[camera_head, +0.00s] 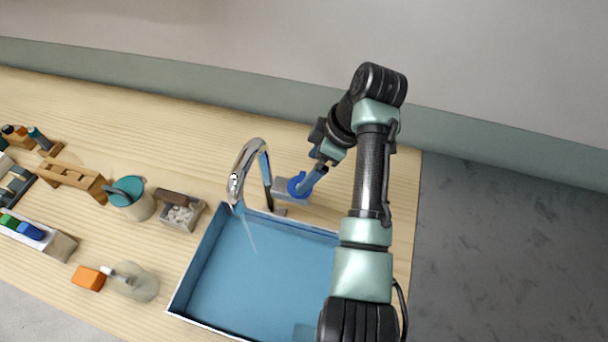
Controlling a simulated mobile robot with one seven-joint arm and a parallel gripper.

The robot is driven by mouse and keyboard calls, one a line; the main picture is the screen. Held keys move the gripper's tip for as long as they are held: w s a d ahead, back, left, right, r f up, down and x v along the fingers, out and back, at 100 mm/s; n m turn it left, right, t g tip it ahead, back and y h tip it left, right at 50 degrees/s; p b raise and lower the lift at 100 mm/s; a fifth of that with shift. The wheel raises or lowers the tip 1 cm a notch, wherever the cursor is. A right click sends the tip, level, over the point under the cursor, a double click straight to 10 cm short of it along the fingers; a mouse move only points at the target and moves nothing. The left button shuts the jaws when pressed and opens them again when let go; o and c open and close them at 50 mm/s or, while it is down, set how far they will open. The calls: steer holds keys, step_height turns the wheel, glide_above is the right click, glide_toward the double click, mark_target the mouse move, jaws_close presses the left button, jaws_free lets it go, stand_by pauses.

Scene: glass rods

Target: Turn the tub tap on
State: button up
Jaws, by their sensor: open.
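The chrome tub tap (243,170) stands at the back edge of the blue tub (205,262), its curved spout over the tub. A blue round handle with a lever (298,185) sits on a grey block (281,186) just right of the tap. My gripper (317,170) is at the upper end of the blue lever, open, with its fingers small and partly hidden. I cannot tell whether it touches the lever. A thin pale streak runs below the spout into the tub; it looks like water.
A grey box of white pieces (182,213), a teal-topped pot (131,198), a clear bottle (138,284) and an orange block (88,278) stand left of the tub. A wooden rack (72,178) is further left. The table's right edge is close to my arm.

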steer(key=w+p+v, duration=0.1)
steer(key=p+v, duration=0.1)
steer(key=v, duration=0.6)
steer(key=shift+s, duration=0.45)
